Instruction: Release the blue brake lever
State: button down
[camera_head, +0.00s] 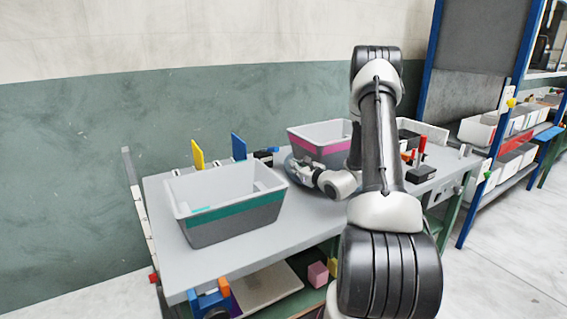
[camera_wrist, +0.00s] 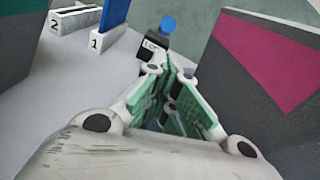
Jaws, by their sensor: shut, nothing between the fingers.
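A small blue round knob (camera_wrist: 168,24) shows just beyond my fingertips in the wrist view. It appears to be the top of the blue brake lever, above a black block with a white label (camera_wrist: 152,46). In the head view this black block (camera_head: 264,158) sits at the table's back edge, between the two bins. My gripper (camera_wrist: 172,68) has its green-padded fingers together with nothing between them, pointing toward the block and knob. Whether the fingertips touch them is unclear.
A grey bin with a green stripe (camera_head: 226,215) stands left, and a bin with a pink stripe (camera_head: 318,140) right, close to my gripper. A yellow plate (camera_head: 198,154) and blue plate (camera_head: 238,147) stand upright at the back. Red-handled items (camera_head: 421,150) stand farther right.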

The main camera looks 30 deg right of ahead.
send_near(270, 150)
jog(key=w+f, duration=0.2)
jog(key=w+d+f, duration=0.1)
jog(key=shift+w+d+f, duration=0.25)
jog(key=shift+w+f, duration=0.1)
jog(key=shift+f, duration=0.05)
